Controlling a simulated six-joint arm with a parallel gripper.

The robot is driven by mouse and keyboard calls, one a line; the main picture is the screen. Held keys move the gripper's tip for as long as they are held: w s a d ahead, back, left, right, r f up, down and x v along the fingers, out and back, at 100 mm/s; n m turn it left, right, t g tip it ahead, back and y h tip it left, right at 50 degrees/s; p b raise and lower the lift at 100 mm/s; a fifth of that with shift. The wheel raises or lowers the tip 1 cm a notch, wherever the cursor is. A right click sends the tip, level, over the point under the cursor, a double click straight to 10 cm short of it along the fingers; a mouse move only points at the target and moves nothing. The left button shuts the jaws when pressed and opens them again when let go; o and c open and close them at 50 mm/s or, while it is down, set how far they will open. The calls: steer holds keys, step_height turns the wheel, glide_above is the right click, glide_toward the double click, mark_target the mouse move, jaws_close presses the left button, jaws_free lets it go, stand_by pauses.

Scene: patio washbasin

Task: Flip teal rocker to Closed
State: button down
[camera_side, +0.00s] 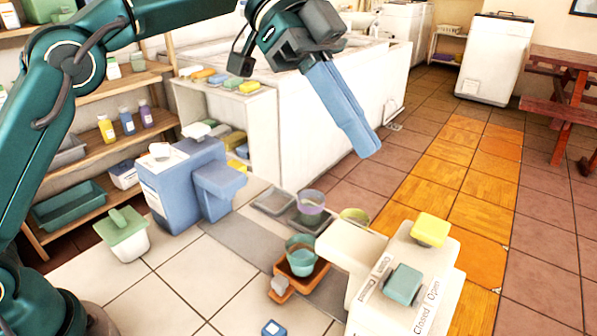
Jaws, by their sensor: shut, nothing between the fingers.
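The teal rocker (403,284) sits on top of a cream box (380,318) at the lower right. The printed words "Closed" and "Open" show on the box's near side, with "Open" further right. Which way the rocker is tipped I cannot tell for sure. A yellow block (430,230) sits on the same box behind the rocker. My gripper (366,150) has long blue fingers, shut and empty. It points down and right, high above and behind the box in the picture, well apart from the rocker.
Left of the box are a teal cup (300,256) on an orange-brown tray, a purple-rimmed bowl (311,202) and a green bowl (355,215). A blue dispenser-like box (180,190) and a green-lidded pot (122,236) stand further left. The white basin counter (330,100) is behind.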

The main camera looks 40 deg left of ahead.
steer(key=shift+s+a+r+g, duration=0.2)
steer(key=shift+s+g, duration=0.3)
steer(key=shift+d, duration=0.1)
glide_above(402, 287)
steer(key=w+a, duration=0.1)
steer(key=a, duration=0.1)
step_height(402, 287, down, 8)
steer(key=shift+f, duration=0.1)
steer(key=shift+s+a+f, duration=0.1)
steer(key=shift+s+f, duration=0.1)
steer(key=shift+f, duration=1.1)
steer(key=shift+s+f+t, duration=0.2)
steer(key=shift+f+t, duration=0.2)
steer(key=shift+t, duration=0.1)
